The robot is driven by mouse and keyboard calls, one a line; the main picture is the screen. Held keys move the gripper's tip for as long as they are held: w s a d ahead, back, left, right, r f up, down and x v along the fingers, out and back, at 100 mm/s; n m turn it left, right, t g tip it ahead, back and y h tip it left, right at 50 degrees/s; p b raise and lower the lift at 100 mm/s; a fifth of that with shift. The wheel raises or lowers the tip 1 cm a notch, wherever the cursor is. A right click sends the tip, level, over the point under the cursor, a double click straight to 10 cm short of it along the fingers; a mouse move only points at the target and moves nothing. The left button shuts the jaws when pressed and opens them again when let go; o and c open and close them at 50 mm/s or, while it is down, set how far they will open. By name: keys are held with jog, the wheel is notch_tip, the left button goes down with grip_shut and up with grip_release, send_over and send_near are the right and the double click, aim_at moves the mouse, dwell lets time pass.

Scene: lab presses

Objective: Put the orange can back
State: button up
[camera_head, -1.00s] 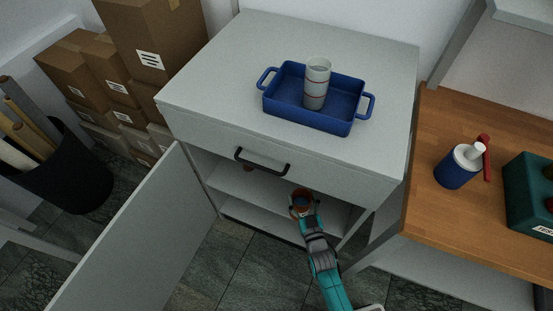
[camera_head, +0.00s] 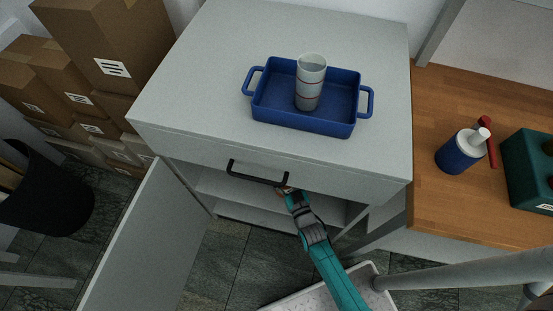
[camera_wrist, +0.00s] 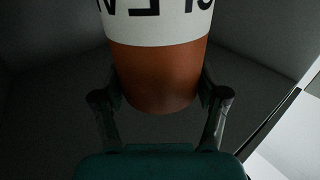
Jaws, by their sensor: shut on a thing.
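The orange can (camera_wrist: 160,75) fills the upper middle of the wrist view, with a white label band bearing dark letters. My gripper (camera_wrist: 160,108) has a finger on each side of it and is shut on it. In the head view my gripper (camera_head: 285,190) reaches into the open cabinet (camera_head: 270,155), just below the drawer handle. There the can is almost wholly hidden by the drawer front and my gripper. I cannot tell whether the can touches the shelf.
The cabinet door (camera_head: 150,240) stands open at left. The black drawer handle (camera_head: 258,175) juts out above my gripper. On top is a blue tray (camera_head: 262,108) with a white cup (camera_head: 310,85). A wooden bench (camera_head: 440,205) stands at right.

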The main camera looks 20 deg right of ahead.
aim_at(289, 188)
jog(key=w+f, duration=0.3)
jog(key=w, duration=0.5)
jog(key=shift+w+f, duration=0.2)
jog(key=shift+w, duration=0.2)
jog(key=shift+d+f, duration=0.1)
jog(key=shift+f, duration=0.05)
jog(key=o, duration=1.8)
jog(key=s, duration=1.2)
jog(key=shift+s, duration=0.1)
